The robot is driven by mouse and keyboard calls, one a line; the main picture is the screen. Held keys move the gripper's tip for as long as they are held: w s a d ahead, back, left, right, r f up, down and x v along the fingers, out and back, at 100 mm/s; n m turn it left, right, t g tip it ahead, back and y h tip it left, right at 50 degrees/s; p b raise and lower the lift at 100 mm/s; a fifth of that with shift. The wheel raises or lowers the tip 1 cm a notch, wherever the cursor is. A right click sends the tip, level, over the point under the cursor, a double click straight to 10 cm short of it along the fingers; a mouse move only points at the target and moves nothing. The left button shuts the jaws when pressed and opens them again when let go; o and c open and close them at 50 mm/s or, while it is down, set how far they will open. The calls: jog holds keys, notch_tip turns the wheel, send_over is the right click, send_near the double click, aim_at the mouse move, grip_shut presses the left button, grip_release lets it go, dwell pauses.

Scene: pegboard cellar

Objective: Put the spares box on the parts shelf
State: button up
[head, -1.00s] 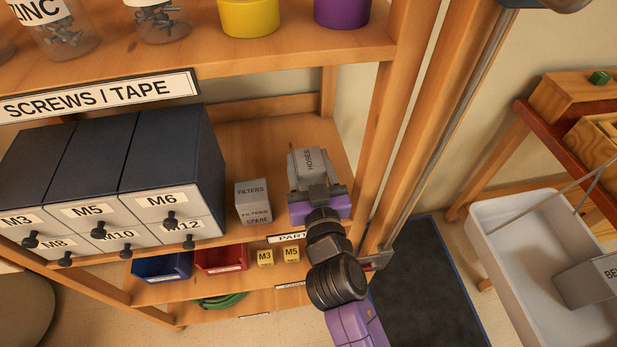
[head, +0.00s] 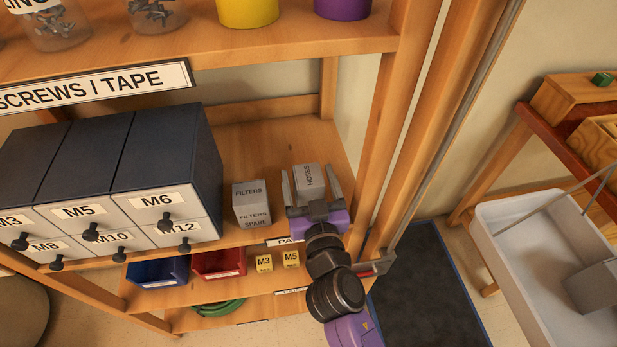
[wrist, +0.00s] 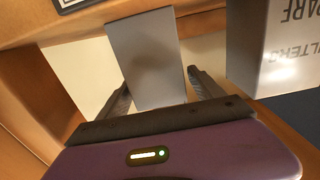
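A grey box labelled HOSES (head: 311,179) stands on the wooden shelf (head: 265,140) whose edge label starts with PA. No box in view reads just "spares"; the other grey box, labelled FILTERS and FILTERS SPARE (head: 252,205), stands to its left on the same shelf. My gripper (head: 309,171) is open, with a finger on each side of the HOSES box. In the wrist view the HOSES box (wrist: 147,58) shows a blank grey face between the parted fingers (wrist: 160,84), with gaps visible on both sides. The FILTERS SPARE box (wrist: 285,50) is at the right there.
Dark drawer units labelled M3 to M12 (head: 110,165) fill the shelf's left side. A wooden post (head: 400,130) rises right of my gripper. A board with jars and tubs is above; blue and red bins (head: 218,263) are below. A grey tub (head: 535,250) stands at right.

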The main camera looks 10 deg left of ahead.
jog(key=shift+r, duration=0.15)
jog(key=b+v, duration=0.2)
jog(key=v, duration=1)
jog(key=s+d+f+m+g+h, duration=0.1)
jog(key=s+d+f, duration=0.2)
jog(key=s+d, duration=0.4)
jog(key=s+d+f+m+g+h, duration=0.1)
jog(key=s+d+f, duration=0.1)
jog(key=s+d, duration=0.5)
jog(key=s+d+r+h, duration=0.1)
jog(key=s+d+r, duration=0.1)
jog(key=s, duration=0.5)
jog(key=s+d+r+m+h, duration=0.1)
jog(key=s+d+r+h, duration=0.1)
jog(key=s+d, duration=0.3)
jog(key=shift+s+r+g, duration=0.3)
jog(key=shift+s+r, duration=0.15)
jog(key=shift+s, duration=0.7)
